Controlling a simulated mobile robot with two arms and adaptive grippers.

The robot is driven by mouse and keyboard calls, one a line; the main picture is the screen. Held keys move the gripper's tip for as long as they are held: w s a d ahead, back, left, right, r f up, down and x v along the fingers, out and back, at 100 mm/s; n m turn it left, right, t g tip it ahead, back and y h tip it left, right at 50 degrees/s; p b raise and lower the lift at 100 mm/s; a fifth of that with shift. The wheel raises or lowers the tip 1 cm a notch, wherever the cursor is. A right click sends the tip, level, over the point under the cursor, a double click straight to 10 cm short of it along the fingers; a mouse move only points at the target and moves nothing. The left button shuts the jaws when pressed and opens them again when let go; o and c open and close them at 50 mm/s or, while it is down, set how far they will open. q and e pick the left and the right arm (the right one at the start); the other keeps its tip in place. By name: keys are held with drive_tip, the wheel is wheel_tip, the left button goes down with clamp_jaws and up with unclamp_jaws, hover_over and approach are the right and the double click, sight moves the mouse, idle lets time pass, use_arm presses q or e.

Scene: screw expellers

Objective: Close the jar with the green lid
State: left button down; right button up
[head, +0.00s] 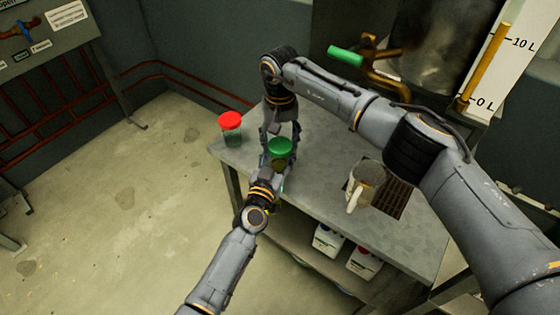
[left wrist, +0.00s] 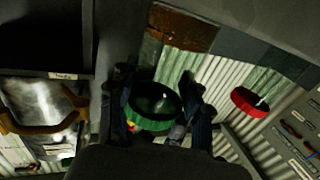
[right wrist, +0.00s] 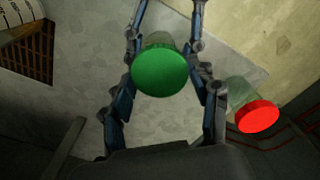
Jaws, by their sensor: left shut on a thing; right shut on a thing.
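The green lid (head: 280,146) is on top of a clear jar (head: 279,163) above the grey table. My left gripper (head: 273,172) is shut on the jar from the near side. My right gripper (head: 280,136) comes down from above and is shut on the green lid. In the right wrist view the lid (right wrist: 160,72) lies between my right fingers, with the jar (right wrist: 158,40) partly hidden behind it. In the left wrist view the green lid (left wrist: 150,124) shows between my left fingers. I cannot tell whether the lid is fully seated.
A jar with a red lid (head: 231,121) stands at the table's left corner, close to my grippers. A mug (head: 366,182) stands on the grey table (head: 325,150) beside a dark grate (head: 394,200). White bottles (head: 328,240) are on the shelf below. A green-handled tap (head: 345,55) is at the back.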

drive_tip(key=m, duration=1.3)
drive_tip(key=shift+f+m, duration=0.1)
drive_tip(key=shift+m, duration=0.3)
drive_tip(key=m, duration=1.9)
drive_tip(key=shift+m, duration=0.3)
drive_tip(key=m, duration=0.6)
drive_tip(key=shift+f+m, duration=0.1)
drive_tip(key=shift+m, duration=0.2)
drive_tip(key=m, duration=0.6)
drive_tip(key=shift+m, duration=0.4)
drive_tip(key=m, duration=0.6)
drive_tip(key=shift+m, duration=0.4)
drive_tip(key=o, duration=1.4)
drive_tip(key=shift+c, duration=0.2)
wheel_tip(320, 180, up, 8)
drive_tip(key=shift+f, duration=0.25)
